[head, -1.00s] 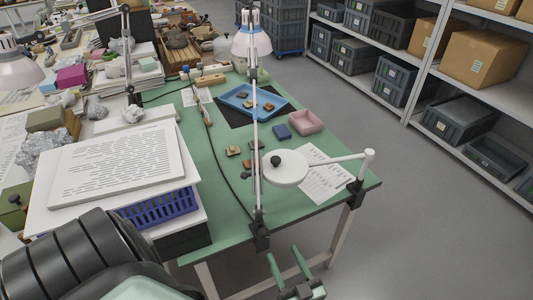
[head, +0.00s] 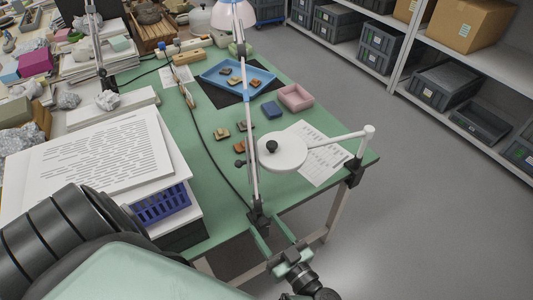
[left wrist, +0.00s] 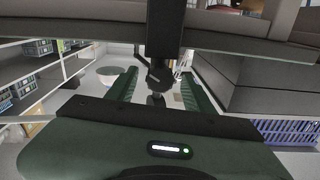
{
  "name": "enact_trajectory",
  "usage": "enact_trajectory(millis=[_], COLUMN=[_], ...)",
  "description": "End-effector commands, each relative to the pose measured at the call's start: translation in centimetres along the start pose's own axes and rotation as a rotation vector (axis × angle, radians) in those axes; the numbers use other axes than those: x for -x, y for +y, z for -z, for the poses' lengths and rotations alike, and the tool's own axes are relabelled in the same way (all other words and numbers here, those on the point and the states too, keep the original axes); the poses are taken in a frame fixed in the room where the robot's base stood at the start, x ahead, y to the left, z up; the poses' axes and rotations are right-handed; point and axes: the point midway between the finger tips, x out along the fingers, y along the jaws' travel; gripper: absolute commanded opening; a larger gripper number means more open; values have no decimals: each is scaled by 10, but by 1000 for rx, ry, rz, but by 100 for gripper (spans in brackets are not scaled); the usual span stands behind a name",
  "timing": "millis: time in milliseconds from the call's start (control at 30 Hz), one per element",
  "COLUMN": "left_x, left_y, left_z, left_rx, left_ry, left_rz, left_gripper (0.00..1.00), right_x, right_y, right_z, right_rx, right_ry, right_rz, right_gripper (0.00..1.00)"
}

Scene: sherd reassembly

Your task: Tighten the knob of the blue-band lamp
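The blue-band lamp (head: 253,140) stands at the table's near edge on a thin pale arm with a blue band partway up. Its shade is cut off at the top of the head view. Its dark clamp (head: 258,218) grips the table edge. In the left wrist view a dark knob (left wrist: 157,80) hangs on a post below the table edge. My left gripper (head: 268,238) is open at the clamp, with green fingers. In the left wrist view its fingers (left wrist: 158,90) stand on either side of the knob, with gaps showing. My right gripper is not in view.
A white round magnifier head (head: 283,152) on a jointed arm overhangs the table's right part. A blue tray (head: 213,76) with sherds, a pink box (head: 295,97) and loose sherds lie on the green tabletop (head: 215,205). Papers and a blue basket (head: 160,210) are at left. The floor right is clear.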

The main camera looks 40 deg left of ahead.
Motion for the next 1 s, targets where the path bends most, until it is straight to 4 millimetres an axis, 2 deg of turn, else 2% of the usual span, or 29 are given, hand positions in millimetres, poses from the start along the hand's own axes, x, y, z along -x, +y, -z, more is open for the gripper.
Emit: enact_trajectory(millis=[33,200,333,500,600,967,1000], left_x=[0,0,0,1,0,-1,-1], left_y=[0,0,0,-1,-1,0,0], left_z=[0,0,1,5,3,-1,-1], left_rx=[0,0,-10,-144,-218,-251,-251], left_ry=[0,1,1,2,5,9,9], left_rz=[0,0,1,3,3,1,1], left_gripper=[47,0,0,0,0,0,42], right_x=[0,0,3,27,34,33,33], right_y=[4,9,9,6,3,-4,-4], right_z=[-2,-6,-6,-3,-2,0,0], right_rx=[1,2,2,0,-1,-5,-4], right_ry=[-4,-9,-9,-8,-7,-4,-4], right_rz=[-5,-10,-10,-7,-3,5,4], right_gripper=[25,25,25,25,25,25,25])
